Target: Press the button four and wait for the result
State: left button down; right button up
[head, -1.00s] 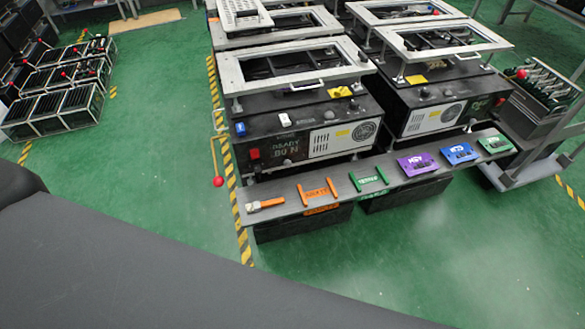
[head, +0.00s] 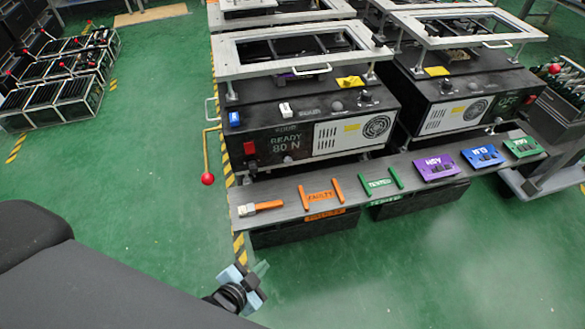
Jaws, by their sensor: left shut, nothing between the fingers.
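The near-left test machine (head: 320,117) is a black box with a lit display (head: 285,149) that reads "READY" and "80 N". A red switch (head: 250,148) sits left of the display. On its top front edge are a blue button (head: 234,118), a white one (head: 285,109) and dark knobs (head: 364,96). I cannot read a number four on any of them. My left gripper (head: 245,284) is shut and empty, low in the head view over the green floor, in front of the shelf and apart from the machine. My right gripper is not in view.
A grey shelf (head: 281,217) runs before the machines, with a brush (head: 260,208), orange and green brackets, and purple (head: 436,167), blue and green boxes. A red-knobbed lever (head: 207,178) hangs at the machine's left. A second machine (head: 455,106) stands right.

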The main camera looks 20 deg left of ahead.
aim_at(288, 161)
pick_arm(q)
jog(key=w+r+m+t+b, duration=0.1)
jog(key=w+m+b, duration=0.1)
jog(key=w, duration=0.4)
jog(key=w+d+r+m+t+b, duration=0.1)
jog(key=w+m+b, duration=0.1)
jog(key=w, duration=0.5)
jog(key=w+d+r+m+t+b, duration=0.1)
jog(key=w+b, duration=0.2)
jog(key=w, duration=0.4)
jog(key=shift+w+r+m+t, duration=0.25)
jog(key=shift+m+t, duration=0.15)
jog(key=shift+w+d+r, duration=0.1)
jog(key=shift+w+r, duration=0.05)
jog(key=shift+r, duration=0.05)
jog(key=shift+w+a, duration=0.3)
jog(key=shift+w, duration=0.1)
jog(key=w+a+b, duration=0.1)
jog(key=w, duration=0.1)
jog(key=w+a+b, duration=0.1)
jog(key=w+a, duration=0.1)
jog(key=w, duration=0.1)
jog(key=shift+a+b, duration=0.2)
jog(key=shift+b, duration=0.1)
jog(key=shift+w+a, duration=0.35)
jog(key=shift+w, duration=0.15)
jog(key=shift+w+a, duration=0.15)
jog(key=shift+w, duration=0.1)
